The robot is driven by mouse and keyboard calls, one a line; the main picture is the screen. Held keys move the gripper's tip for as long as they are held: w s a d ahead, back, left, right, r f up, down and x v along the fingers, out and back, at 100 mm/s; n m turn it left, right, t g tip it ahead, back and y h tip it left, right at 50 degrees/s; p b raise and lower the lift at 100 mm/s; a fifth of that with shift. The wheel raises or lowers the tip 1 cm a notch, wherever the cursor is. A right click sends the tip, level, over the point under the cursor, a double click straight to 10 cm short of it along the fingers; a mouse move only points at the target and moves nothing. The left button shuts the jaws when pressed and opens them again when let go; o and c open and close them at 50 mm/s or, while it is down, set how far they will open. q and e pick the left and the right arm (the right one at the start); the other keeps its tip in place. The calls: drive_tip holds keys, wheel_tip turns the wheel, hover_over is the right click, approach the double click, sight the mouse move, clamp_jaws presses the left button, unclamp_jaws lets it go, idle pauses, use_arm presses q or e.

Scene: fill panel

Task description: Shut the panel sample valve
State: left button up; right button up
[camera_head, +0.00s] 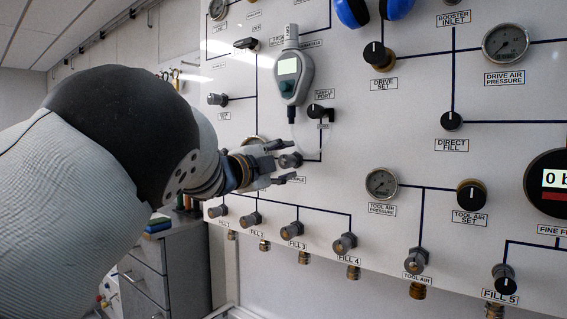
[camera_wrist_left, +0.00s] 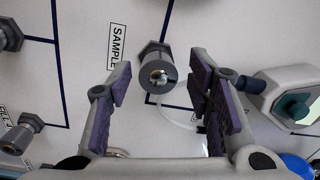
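The sample valve (camera_head: 290,160) is a small grey round knob on the white panel, above a label partly hidden by my gripper that ends in "MPLE". My left gripper (camera_head: 283,162) is at this knob with its fingers open, one above and one below it. In the left wrist view the knob (camera_wrist_left: 157,74) shows end-on between and just beyond the open purple-padded fingers (camera_wrist_left: 160,92), beside the "SAMPLE" label (camera_wrist_left: 118,47). No contact shows between the pads and the knob. My right gripper is not in view.
A handheld analyser (camera_head: 292,78) hangs above the knob, with a clear tube below it. The sample port fitting (camera_head: 322,112) is just above right. A row of fill valves (camera_head: 295,229) lies below, and the tool air gauge (camera_head: 381,184) to the right.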

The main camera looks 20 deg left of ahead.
use_arm(q)
drive_tip(key=v, duration=1.2)
